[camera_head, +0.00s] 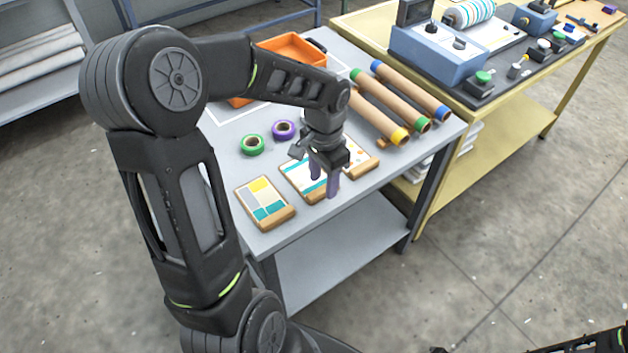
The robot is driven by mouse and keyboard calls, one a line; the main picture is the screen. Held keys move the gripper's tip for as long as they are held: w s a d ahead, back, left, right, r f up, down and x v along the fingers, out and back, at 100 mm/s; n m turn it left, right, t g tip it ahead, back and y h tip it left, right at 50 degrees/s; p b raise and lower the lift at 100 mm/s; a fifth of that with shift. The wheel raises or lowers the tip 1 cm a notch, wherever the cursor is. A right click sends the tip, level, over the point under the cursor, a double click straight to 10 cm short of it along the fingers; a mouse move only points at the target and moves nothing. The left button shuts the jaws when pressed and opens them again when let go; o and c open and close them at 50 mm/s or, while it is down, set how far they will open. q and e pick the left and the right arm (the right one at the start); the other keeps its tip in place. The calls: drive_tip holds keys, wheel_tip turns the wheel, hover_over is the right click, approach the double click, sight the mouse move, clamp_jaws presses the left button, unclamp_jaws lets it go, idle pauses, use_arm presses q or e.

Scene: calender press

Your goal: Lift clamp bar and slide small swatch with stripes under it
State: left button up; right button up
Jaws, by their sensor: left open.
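The swatch with stripes (297,176) is a wooden-edged board with teal and white stripes, lying on the grey table near its front edge. My left gripper (324,188) is over its right part, fingers pointing down and apart, with nothing visibly held between them. The gripper hides part of the swatch, and I cannot tell whether the fingers touch it. I cannot pick out the clamp bar; a blue machine (432,52) with a striped roller (470,13) stands on the yellow bench at the upper right. My right gripper is not visible.
A colour-block swatch (264,203) lies to the left and a spotted one (360,160) to the right. Green (252,145) and purple (284,130) tape rolls, an orange tray (290,46) and several cardboard tubes (378,118) share the grey table (236,165). The yellow bench (455,103) stands behind.

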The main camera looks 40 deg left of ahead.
use_arm(q)
wheel_tip(320, 180, down, 2)
drive_tip(key=shift+f, duration=0.1)
drive_tip(key=shift+c, duration=0.5)
clamp_jaws()
idle(0.4)
